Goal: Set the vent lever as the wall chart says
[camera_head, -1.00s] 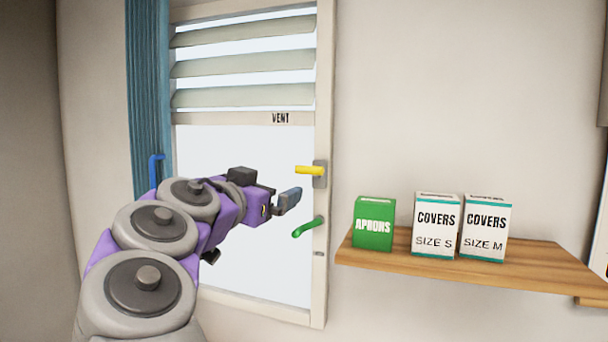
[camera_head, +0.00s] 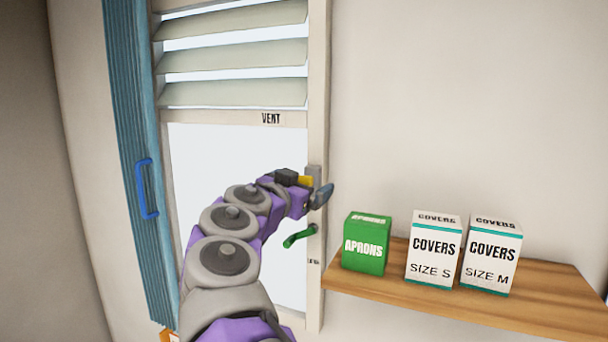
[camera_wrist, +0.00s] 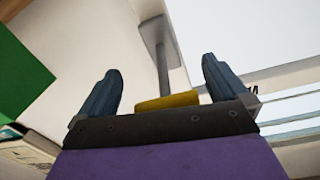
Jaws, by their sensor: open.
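The yellow lever (camera_head: 305,181) on the window frame's right side is mostly hidden behind my gripper (camera_head: 322,195) in the head view. In the wrist view the yellow lever (camera_wrist: 166,101) lies between the two fingers of my open gripper (camera_wrist: 160,70), close to the palm. Its grey stem leads to a mounting plate (camera_wrist: 152,30). I cannot tell whether a finger touches it. A green lever (camera_head: 300,236) sits lower on the same frame, slanting down to the left. Slats (camera_head: 232,57) are above the VENT label (camera_head: 271,118). No wall chart is in view.
A wooden shelf (camera_head: 450,302) at the right holds a green APRONS box (camera_head: 364,246) and two white COVERS boxes, size S (camera_head: 433,255) and size M (camera_head: 490,260). A blue pleated curtain or panel (camera_head: 128,120) with a blue handle (camera_head: 145,190) is at the left.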

